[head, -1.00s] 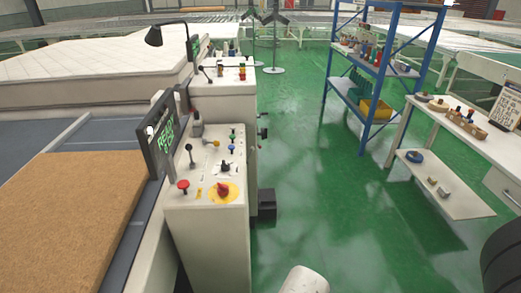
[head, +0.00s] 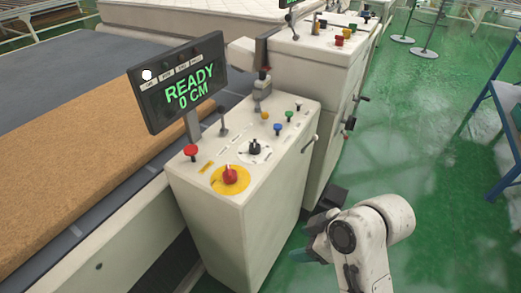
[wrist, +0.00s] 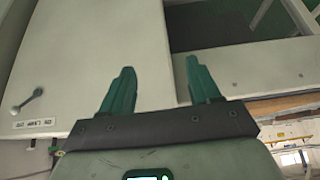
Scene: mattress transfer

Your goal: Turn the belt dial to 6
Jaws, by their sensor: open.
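A black dial knob (head: 254,147) on a round white scale plate sits on the sloped top of the white console (head: 240,230); I take it for the belt dial, but its numbers are too small to read. The screen (head: 182,82) above the console reads "READY 0 CM". My gripper (head: 305,254) is to the right of the console, below its top and away from the dial. In the wrist view the teal fingers (wrist: 160,88) are spread apart with nothing between them, before pale machine panels. The dial does not show there.
Around the dial are a red knob on a yellow disc (head: 230,175), a red mushroom button (head: 191,151), a grey lever (head: 222,120) and several coloured buttons. A second white cabinet (head: 320,85) stands behind. Green floor (head: 440,170) is open on the right.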

